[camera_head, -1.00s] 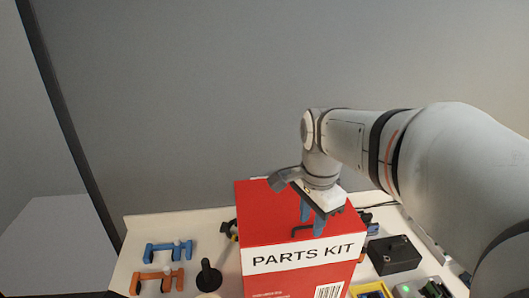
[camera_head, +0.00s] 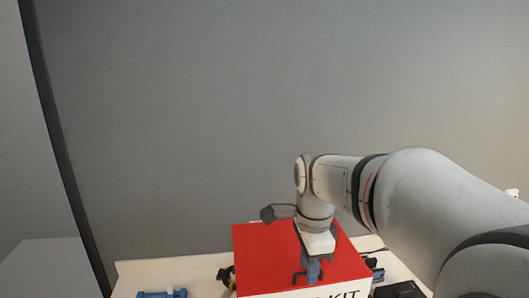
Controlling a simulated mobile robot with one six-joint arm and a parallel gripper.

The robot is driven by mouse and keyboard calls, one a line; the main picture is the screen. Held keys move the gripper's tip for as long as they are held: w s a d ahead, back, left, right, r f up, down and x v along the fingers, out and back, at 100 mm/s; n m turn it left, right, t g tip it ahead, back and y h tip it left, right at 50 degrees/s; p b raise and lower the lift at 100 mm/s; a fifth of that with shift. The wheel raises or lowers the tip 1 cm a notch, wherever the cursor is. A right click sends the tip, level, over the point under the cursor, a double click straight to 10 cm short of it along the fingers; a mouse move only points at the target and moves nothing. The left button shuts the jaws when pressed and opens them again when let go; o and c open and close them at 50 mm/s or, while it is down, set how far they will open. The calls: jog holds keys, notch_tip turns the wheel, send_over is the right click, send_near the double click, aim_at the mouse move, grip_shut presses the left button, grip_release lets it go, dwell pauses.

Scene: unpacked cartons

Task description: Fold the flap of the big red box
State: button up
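The big red box (camera_head: 262,252) stands on the white table at the lower middle of the head view. Its top looks flat and red, and part of the "PARTS KIT" label shows on its front at the bottom edge. I cannot make out a separate raised flap. My gripper (camera_head: 312,276) points down over the right part of the box top. My gripper and wrist hide part of the box top.
A blue tool (camera_head: 160,294) lies on the white table (camera_head: 165,272) at the left, cut off by the bottom edge. A yellow and black item (camera_head: 227,277) is close to the box's left side. A black block (camera_head: 398,289) lies to its right. A grey wall is behind.

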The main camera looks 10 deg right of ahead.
jog(key=shift+f, duration=0.15)
jog(key=shift+f+b, duration=0.5)
jog(key=shift+f, duration=0.4)
jog(key=c, duration=0.7)
